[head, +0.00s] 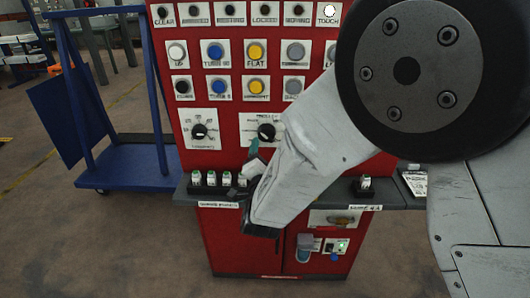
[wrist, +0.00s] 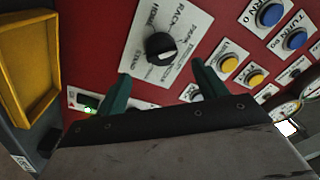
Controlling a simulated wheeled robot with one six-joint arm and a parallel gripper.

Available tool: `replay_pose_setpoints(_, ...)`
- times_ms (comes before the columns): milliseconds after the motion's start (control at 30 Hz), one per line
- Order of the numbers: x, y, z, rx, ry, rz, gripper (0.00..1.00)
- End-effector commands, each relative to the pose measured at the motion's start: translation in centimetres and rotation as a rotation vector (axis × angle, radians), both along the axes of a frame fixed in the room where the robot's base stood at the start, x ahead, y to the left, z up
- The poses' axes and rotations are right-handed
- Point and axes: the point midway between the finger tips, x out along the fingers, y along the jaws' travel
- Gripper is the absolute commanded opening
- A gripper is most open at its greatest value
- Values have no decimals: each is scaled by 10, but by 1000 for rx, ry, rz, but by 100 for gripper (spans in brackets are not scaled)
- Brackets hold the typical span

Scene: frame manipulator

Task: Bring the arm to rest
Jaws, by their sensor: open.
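My gripper (wrist: 160,69) is open, with its two dark green fingers spread apart and nothing between them. In the wrist view the fingers point at the red panel, and a black rotary knob (wrist: 160,46) on a white plate shows just beyond them. I cannot tell whether a finger touches the panel. In the head view my grey arm reaches down and left across the right part of the red control cabinet (head: 222,172). There one green fingertip shows in front of the panel, below a black knob (head: 266,132), and the rest of my gripper is mostly hidden.
A grey shelf (head: 400,199) crosses the cabinet front and carries several small green-and-white items (head: 212,179). Blue and yellow buttons (head: 255,52) fill the panel above. A blue cart (head: 130,166) stands at left. A yellow tray (wrist: 28,65) shows in the wrist view. Floor at lower left is clear.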

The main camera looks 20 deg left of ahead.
Motion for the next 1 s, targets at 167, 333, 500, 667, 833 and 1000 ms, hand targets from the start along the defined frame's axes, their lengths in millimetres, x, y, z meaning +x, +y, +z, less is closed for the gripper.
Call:
replay_pose_setpoints(167, 0, 0, 0, 0, 0, 0, 71)
replay_pose_setpoints(333, 0, 0, 0, -9, -2, 0, 71)
replay_pose_setpoints(500, -6, 10, -34, -135, 121, 64, 71)
replay_pose_setpoints(667, -42, 12, -91, -397, 366, 247, 71)
replay_pose_setpoints(833, -71, -33, -92, -637, 593, 426, 71)
replay_pose_setpoints(1000, -99, -115, -59, -838, 788, 575, 71)
